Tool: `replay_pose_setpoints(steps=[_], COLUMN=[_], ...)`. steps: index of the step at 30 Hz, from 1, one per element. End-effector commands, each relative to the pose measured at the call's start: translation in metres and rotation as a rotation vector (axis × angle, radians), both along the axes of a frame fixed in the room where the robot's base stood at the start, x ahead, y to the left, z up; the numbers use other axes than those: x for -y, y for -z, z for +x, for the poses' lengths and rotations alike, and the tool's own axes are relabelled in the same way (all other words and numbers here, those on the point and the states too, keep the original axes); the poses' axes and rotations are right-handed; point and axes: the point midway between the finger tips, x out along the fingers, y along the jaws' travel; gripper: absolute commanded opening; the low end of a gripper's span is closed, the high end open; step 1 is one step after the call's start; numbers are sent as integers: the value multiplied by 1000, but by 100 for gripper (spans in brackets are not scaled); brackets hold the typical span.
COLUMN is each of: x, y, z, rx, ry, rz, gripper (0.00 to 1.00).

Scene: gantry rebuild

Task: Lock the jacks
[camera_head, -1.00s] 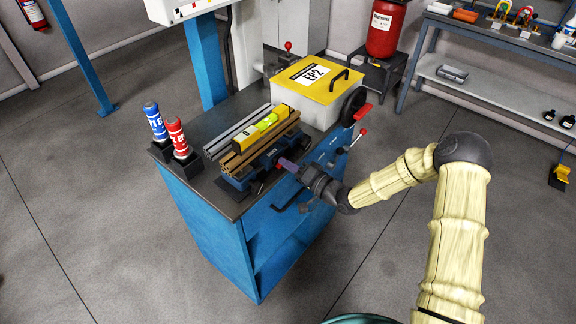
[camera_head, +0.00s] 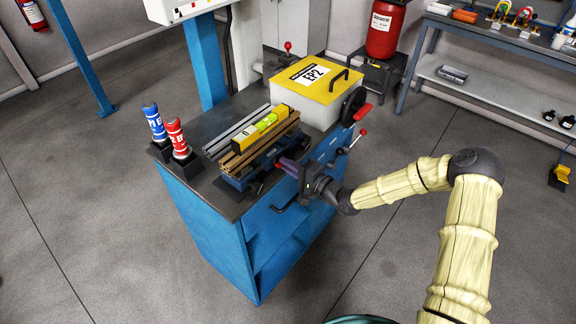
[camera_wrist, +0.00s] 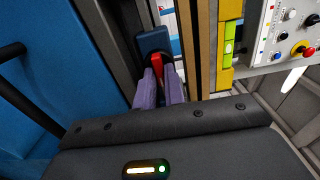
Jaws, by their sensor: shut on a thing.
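My gripper (camera_head: 286,163) is at the front edge of the blue bench, level with the near side of the rails. In the wrist view its two purple fingers (camera_wrist: 160,86) are shut on a small red lever (camera_wrist: 156,66). The lever sits on a dark blue block, a jack (camera_wrist: 154,41), beside the brown rails (camera_wrist: 207,45). In the head view the blue jack body (camera_head: 233,182) shows under the near end of the rails. Other jack levers are hidden or too small to tell.
A yellow spirit level (camera_head: 262,127) lies on the rails. A blue bottle (camera_head: 155,124) and a red bottle (camera_head: 176,138) stand at the bench's left.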

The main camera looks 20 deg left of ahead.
Motion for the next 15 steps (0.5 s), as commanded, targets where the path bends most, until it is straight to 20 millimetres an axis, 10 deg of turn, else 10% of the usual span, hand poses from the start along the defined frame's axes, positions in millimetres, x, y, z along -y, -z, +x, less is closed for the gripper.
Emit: replay_pose_setpoints(steps=[5, 9, 15], x=[1, 1, 0], y=[2, 2, 1], z=[0, 0, 0], rx=[-5, -4, -2], ry=[1, 1, 1], rz=[-2, -2, -1], gripper=[0, 32, 33])
